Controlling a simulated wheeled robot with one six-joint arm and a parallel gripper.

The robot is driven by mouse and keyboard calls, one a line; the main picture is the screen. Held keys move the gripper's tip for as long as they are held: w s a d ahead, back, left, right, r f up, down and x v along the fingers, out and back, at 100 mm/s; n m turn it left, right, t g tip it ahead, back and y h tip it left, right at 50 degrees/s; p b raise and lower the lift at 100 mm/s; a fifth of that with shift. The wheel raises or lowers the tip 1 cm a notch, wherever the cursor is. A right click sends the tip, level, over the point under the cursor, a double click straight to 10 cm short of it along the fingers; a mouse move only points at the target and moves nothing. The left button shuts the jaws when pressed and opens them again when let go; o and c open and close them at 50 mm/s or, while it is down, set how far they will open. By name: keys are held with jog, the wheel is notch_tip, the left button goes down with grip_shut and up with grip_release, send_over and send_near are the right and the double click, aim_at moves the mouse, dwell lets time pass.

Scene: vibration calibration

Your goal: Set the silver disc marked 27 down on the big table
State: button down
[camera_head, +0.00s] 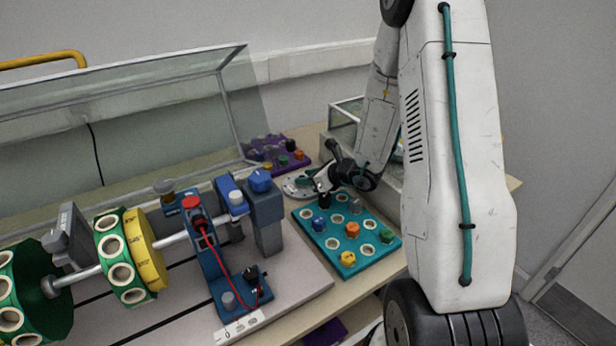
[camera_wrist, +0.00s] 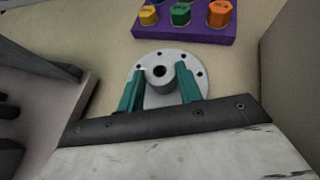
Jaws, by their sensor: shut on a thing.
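The silver disc (camera_head: 292,189) is a flat round plate with small holes around its rim and a raised hub in the middle. In the wrist view the disc (camera_wrist: 153,61) lies between the green fingers of my gripper (camera_wrist: 161,70), which are shut on its hub. In the head view my gripper (camera_head: 312,179) holds the disc low over the big table (camera_head: 310,143), between the purple and teal trays. I cannot tell whether the disc touches the tabletop. The marking 27 is not readable.
A purple tray (camera_head: 300,163) with coloured hex pieces stands just behind the disc. A teal tray (camera_head: 380,256) with coloured pieces stands in front. The shaft rig with a blue block (camera_head: 267,225) is at left. A grey-walled box with glass (camera_head: 345,112) is behind my arm.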

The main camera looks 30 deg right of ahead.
jog(key=c, duration=0.9)
grip_release()
jog(key=shift+c, duration=0.2)
jog(key=shift+s+d+r, duration=0.1)
jog(key=shift+s+r, duration=0.15)
jog(key=v, duration=0.7)
